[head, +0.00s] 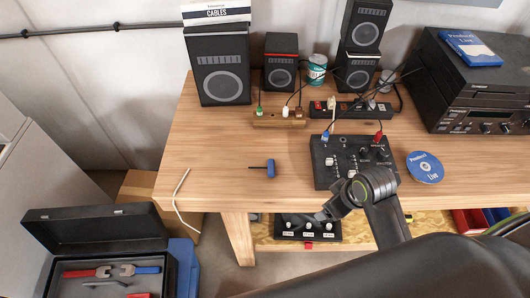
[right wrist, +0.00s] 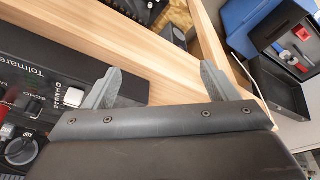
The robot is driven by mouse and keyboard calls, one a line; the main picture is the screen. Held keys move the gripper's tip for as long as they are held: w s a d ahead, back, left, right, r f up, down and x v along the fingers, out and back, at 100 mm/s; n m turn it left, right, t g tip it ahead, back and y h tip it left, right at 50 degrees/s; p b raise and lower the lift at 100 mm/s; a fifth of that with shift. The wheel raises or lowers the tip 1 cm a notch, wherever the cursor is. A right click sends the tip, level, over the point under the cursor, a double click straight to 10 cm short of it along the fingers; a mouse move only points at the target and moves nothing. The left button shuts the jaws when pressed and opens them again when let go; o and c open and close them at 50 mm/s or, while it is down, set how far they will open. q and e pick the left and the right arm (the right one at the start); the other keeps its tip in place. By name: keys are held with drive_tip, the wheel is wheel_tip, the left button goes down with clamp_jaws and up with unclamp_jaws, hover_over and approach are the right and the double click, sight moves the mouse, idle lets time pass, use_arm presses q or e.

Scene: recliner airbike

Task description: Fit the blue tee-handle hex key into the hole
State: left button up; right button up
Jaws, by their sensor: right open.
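The blue tee-handle hex key (head: 270,168) lies on the wooden table in the head view, its thin dark shaft pointing left. It does not show in the right wrist view. A small wooden block (head: 267,122) stands farther back with a green-topped and a white piece on it; I cannot make out a hole in it. My right gripper (head: 318,214) is at the table's front edge, right of and nearer than the key. Its two fingers are apart and empty in the right wrist view (right wrist: 158,85). My left gripper is not in view.
A black mixer (head: 325,180) with cables stands right of the key, close to my right arm. Speakers (head: 222,78) and a power strip (head: 345,108) are behind. A white cable (head: 177,200) hangs over the front edge. An open toolbox (head: 75,235) is lower left. Table around the key is clear.

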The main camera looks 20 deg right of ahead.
drive_tip(key=w+r+n+y, duration=0.1)
drive_tip(key=w+r+n, duration=0.1)
drive_tip(key=w, duration=0.3)
drive_tip(key=n+g+y, duration=0.2)
drive_tip(key=n, duration=0.6)
approach(271, 166)
drive_tip(key=b+x, duration=0.1)
drive_tip(key=b, duration=0.2)
drive_tip(key=b+x, duration=0.2)
drive_tip(key=b, duration=0.2)
drive_tip(key=b+x, duration=0.1)
drive_tip(key=b, duration=0.3)
drive_tip(key=shift+s+d+f, duration=0.1)
drive_tip(key=shift+d+f, duration=0.15)
drive_tip(key=shift+f, duration=0.1)
drive_tip(key=x, duration=0.4)
drive_tip(key=shift+a+p, duration=0.3)
drive_tip(key=shift+p, duration=0.1)
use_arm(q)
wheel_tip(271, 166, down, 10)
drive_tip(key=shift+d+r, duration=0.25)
use_arm(e)
drive_tip(key=c, duration=1.1)
drive_tip(key=shift+o, duration=0.2)
drive_tip(key=shift+r, duration=0.1)
